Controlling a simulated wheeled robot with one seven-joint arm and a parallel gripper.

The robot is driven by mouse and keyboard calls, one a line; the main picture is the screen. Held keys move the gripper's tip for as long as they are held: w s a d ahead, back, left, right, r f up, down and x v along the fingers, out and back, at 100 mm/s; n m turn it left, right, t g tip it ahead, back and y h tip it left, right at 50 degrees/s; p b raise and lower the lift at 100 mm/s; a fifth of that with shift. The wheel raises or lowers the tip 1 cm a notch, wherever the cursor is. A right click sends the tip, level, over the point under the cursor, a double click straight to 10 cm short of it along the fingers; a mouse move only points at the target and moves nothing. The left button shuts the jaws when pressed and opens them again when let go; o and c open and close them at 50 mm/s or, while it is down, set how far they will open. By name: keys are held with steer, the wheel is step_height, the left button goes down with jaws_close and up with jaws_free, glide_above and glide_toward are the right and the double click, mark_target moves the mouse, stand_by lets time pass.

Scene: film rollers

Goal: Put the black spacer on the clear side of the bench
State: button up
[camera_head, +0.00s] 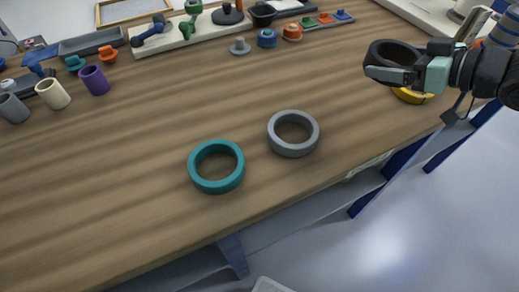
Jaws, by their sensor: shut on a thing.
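The black spacer (374,55), a thick dark ring, is at the upper right in the head view. My gripper (391,74) is shut on its near side and holds it above the bench (130,150). A yellow ring (413,97) lies on the bench below the gripper and is partly hidden by it. A grey ring (293,148) and a teal ring (217,182) lie flat near the front edge, close to each other.
Purple (95,80), cream (53,93) and grey (13,108) cylinders stand at the left. Several small coloured parts and trays line the back. The bench's left front and its middle are bare wood. The front edge drops to the floor.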

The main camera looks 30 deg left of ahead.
mark_target(364, 109)
steer(key=shift+n+g, duration=0.5)
steer(key=shift+n, duration=0.1)
steer(key=shift+s+a+f+b, duration=0.25)
steer(key=shift+f+b, duration=0.25)
steer(key=shift+f, duration=1.1)
steer(key=shift+s+a+f+b, duration=0.25)
steer(key=shift+f+b, duration=0.3)
steer(key=shift+f, duration=1.05)
steer(key=shift+s+a+f+b, duration=0.25)
steer(key=shift+f+b, duration=0.25)
steer(key=shift+f, duration=1.1)
steer(key=shift+y, duration=0.3)
steer(key=shift+f, duration=0.2)
steer(key=o, duration=0.9)
steer(key=shift+r, duration=0.1)
